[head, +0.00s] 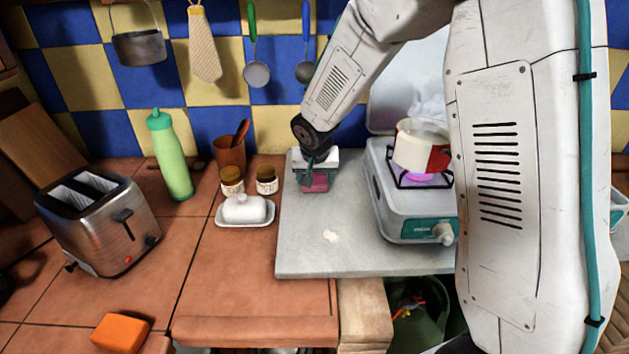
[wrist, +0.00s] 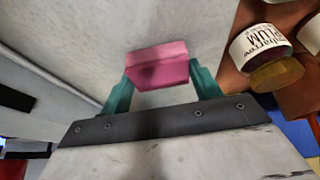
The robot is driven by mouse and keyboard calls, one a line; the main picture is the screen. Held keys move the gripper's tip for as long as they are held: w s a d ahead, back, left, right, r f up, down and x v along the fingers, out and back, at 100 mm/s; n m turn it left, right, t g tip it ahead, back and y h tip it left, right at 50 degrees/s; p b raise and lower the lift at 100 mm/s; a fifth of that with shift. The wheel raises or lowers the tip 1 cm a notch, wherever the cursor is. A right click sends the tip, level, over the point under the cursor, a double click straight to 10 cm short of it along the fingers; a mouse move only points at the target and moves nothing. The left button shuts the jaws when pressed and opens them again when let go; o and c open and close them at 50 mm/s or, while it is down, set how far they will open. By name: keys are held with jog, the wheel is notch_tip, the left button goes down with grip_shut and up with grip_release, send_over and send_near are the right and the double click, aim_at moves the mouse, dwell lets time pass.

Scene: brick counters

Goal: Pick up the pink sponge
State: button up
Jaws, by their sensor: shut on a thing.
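The pink sponge (wrist: 158,66) is between the two teal fingers of my gripper (wrist: 160,85) in the wrist view. The fingers press on its two ends, so my gripper is shut on it. In the head view the sponge (head: 316,182) shows as a small pink block under my gripper (head: 315,178), over the far left part of the grey counter slab (head: 310,245). I cannot tell whether the sponge touches the slab or hangs just above it.
Two jars (head: 266,180) and a white butter dish (head: 244,210) stand just left of the slab. A jar labelled plum (wrist: 260,50) is close in the wrist view. A stove with a pot (head: 412,150) stands right. An orange block (head: 120,333) lies front left.

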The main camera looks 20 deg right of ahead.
aim_at(314, 175)
jog(key=shift+r, duration=0.15)
jog(key=shift+r, duration=0.65)
notch_tip(314, 175, up, 2)
jog(key=shift+r, duration=0.15)
jog(key=s, duration=0.5)
jog(key=s+a, duration=0.1)
jog(key=s, duration=0.4)
jog(key=s+r, duration=0.1)
jog(key=s, duration=0.5)
jog(key=shift+a, duration=0.4)
